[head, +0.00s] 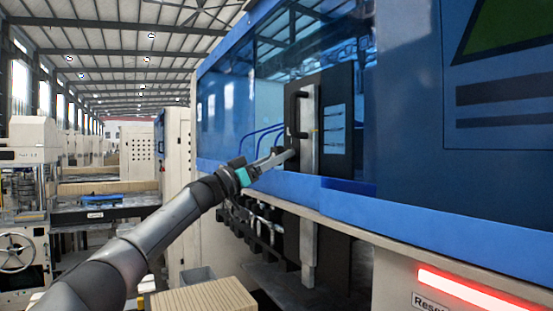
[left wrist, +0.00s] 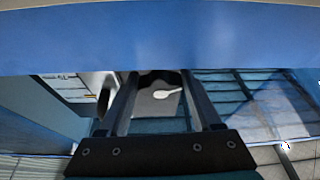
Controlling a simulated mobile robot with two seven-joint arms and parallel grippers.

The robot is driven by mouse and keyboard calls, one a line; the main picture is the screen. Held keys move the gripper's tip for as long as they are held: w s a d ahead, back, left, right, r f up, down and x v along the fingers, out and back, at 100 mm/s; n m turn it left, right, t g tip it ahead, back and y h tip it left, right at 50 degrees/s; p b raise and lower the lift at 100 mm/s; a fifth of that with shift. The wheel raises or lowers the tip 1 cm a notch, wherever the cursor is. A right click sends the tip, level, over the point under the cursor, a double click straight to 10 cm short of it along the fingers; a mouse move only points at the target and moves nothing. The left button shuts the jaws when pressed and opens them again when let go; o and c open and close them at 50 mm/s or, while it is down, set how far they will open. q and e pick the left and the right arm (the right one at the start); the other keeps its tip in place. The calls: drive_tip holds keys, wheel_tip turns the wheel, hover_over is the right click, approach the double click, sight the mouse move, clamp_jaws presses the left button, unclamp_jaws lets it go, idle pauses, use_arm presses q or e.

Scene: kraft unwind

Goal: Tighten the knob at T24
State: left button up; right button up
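My left gripper (head: 284,156) reaches up to the machine front, beside a tall metal bar on a dark panel. In the left wrist view its two fingers (left wrist: 160,76) stand apart. A dark rounded shape (left wrist: 160,77) shows between the fingertips, above a pale patch; I cannot tell whether it is a knob or whether the fingers touch it. A black rounded part (left wrist: 104,101) sits just left of the left finger. I can read no T24 label, and cannot pick out its knob for sure. My right gripper is not in view.
The blue machine frame (head: 420,220) runs along the right, with a blue edge (left wrist: 160,40) close above the fingertips. A black handle (head: 297,114) is on the metal bar (head: 308,130). A ribbed tan box (head: 205,299) stands below my left arm. A red-lit strip (head: 470,290) is at lower right.

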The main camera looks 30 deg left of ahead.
use_arm(q)
drive_tip(key=c, duration=0.9)
drive_tip(key=shift+w+a+r+m+g+h, duration=0.1)
drive_tip(key=shift+m+g+h, duration=0.35)
drive_tip(key=shift+m, duration=0.8)
drive_tip(key=shift+a+r+m+g+h, duration=0.1)
drive_tip(key=shift+m+g+h, duration=0.15)
drive_tip(key=shift+m+h, duration=0.7)
drive_tip(key=shift+m+y, duration=0.3)
drive_tip(key=shift+m, duration=0.2)
drive_tip(key=shift+f+m+g, duration=0.15)
drive_tip(key=shift+m+g, duration=0.15)
drive_tip(key=shift+m, duration=0.2)
drive_tip(key=o, duration=1.3)
drive_tip(key=shift+o, duration=0.4)
drive_tip(key=shift+d, duration=0.1)
